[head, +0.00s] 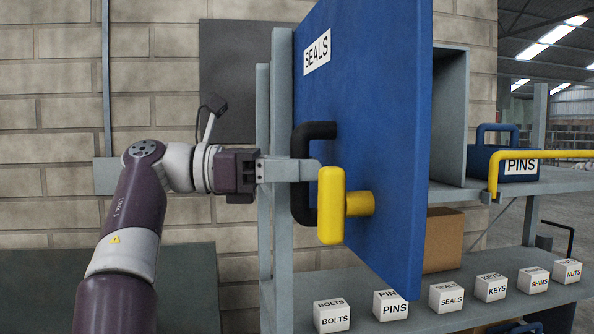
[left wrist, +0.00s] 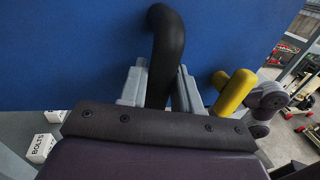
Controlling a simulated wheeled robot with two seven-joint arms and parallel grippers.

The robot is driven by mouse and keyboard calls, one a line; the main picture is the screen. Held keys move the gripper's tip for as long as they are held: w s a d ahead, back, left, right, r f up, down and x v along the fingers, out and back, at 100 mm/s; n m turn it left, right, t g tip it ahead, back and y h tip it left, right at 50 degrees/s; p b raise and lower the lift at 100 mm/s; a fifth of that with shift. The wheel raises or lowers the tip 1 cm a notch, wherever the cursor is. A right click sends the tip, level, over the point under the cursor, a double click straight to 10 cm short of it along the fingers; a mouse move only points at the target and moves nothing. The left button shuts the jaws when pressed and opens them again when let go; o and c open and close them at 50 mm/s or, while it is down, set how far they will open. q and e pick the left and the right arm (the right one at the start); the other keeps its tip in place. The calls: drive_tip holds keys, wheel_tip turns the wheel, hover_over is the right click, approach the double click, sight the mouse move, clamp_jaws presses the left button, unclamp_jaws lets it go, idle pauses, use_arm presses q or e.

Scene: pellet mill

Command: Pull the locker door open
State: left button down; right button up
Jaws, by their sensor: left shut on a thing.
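The blue locker door (head: 375,110) with a SEALS label stands ajar at an angle, and part of the grey locker interior (head: 450,120) shows to its right. A black bar handle (head: 300,205) is fixed on the door's face. A yellow knob-like lever (head: 331,205) sits beside it. My left gripper (head: 303,170) is shut on the black handle. In the left wrist view, the handle (left wrist: 163,60) runs between the two grey fingers of the left gripper (left wrist: 160,88), with the blue door (left wrist: 80,50) behind. My right gripper does not show clearly in either view.
A grey shelf (head: 540,188) at the right holds a blue PINS box (head: 505,163); a yellow rail (head: 493,175) runs there. Several labelled white cubes, such as BOLTS (head: 332,316), line the lower shelf. A brown box (head: 443,240) stands behind the door.

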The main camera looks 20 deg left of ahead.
use_arm(q)
drive_tip(key=shift+a+r, duration=0.1)
drive_tip(key=shift+s, duration=0.1)
drive_tip(key=c, duration=0.9)
unclamp_jaws()
drive_tip(key=shift+c, duration=0.2)
drive_tip(key=shift+a, duration=0.1)
drive_tip(key=p+v, duration=0.2)
drive_tip(key=v, duration=1)
drive_tip(key=shift+a, duration=0.2)
